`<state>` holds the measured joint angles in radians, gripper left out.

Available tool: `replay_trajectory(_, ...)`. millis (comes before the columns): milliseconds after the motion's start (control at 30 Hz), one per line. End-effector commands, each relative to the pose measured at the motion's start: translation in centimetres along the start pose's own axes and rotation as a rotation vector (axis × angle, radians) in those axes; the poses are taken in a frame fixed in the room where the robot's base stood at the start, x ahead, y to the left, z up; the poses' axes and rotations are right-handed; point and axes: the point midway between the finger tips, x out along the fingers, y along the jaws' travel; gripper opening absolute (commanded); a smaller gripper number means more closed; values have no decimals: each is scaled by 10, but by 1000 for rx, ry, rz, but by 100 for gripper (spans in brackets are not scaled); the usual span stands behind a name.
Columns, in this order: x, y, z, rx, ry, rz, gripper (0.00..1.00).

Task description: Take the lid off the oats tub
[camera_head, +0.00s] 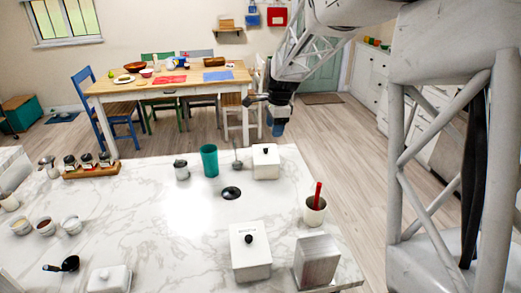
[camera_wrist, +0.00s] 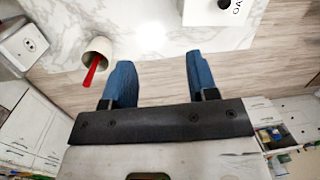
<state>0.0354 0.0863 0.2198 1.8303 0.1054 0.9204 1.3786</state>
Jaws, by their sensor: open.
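The oats tub (camera_head: 266,170) is a squarish white canister at the far right of the marble counter. Its white lid (camera_head: 258,150) with a black knob sits on top. In the wrist view the tub (camera_wrist: 204,12) is cut off by the top edge, with the letters "OA" and the black knob showing. My gripper (camera_head: 277,128) is above and beyond the tub in the head view. In the wrist view its two blue fingers (camera_wrist: 158,62) are apart with nothing between them, over the floor just off the counter edge. The gripper is not touching the tub.
A similar white canister (camera_head: 250,262) with a black knob stands nearer. A pot with a red handle (camera_head: 315,212), a metal appliance (camera_head: 316,262), a green cup (camera_head: 209,161), a jar (camera_head: 181,170) and a dark disc (camera_head: 231,193) are on the counter (camera_head: 180,225).

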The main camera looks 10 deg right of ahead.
Motion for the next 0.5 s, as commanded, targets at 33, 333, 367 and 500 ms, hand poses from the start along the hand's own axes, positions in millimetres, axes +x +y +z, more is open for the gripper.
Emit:
replay_trajectory(33, 10, -12, -3, 36, -3, 5, 53)
replay_trajectory(333, 63, -75, -16, 277, -16, 28, 53)
replay_trajectory(367, 68, -80, -18, 301, -17, 31, 53)
replay_trajectory(500, 90, -103, -23, 397, -21, 39, 53)
